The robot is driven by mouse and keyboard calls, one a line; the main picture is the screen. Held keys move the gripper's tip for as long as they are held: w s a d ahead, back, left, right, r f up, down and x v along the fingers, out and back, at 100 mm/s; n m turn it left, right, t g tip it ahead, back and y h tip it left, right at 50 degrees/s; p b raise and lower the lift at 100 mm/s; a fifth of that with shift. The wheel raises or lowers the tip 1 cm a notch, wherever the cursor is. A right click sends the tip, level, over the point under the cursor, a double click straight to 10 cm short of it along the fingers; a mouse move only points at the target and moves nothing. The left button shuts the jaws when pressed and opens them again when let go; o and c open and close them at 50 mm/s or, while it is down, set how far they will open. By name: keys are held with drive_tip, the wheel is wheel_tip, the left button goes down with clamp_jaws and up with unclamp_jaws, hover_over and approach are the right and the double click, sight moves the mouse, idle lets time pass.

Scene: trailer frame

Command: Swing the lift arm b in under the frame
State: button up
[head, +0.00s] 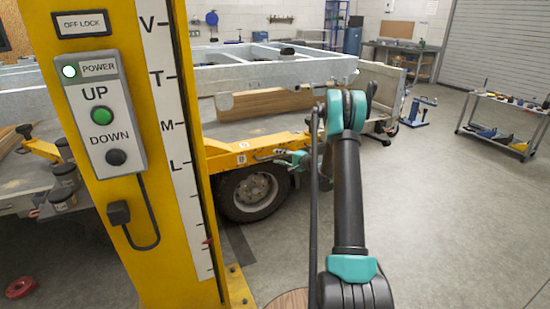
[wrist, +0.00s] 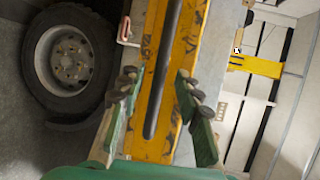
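The yellow lift arm b (head: 222,162) reaches right from behind the yellow post, at the height of the top of the wheel; a small plate marked B (head: 241,158) is on it. My gripper (head: 290,158) is at the right part of this arm, partly hidden by my own arm. In the wrist view, my gripper (wrist: 160,88) is open, its two green fingers apart. A worn yellow bar (wrist: 186,50) with a dark strip along it runs between and beyond the fingers; contact cannot be told. The grey trailer frame (head: 270,75) lies higher, above wooden beams.
The yellow post (head: 185,265) stands close at left with an UP/DOWN box (head: 100,110) and a lettered scale (head: 165,90). A wheel (head: 252,192) sits below the arm; it also shows in the wrist view (wrist: 70,60). A tool cart (head: 500,125) stands right.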

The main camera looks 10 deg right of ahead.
drive_tip(key=shift+x, duration=1.4)
clamp_jaws()
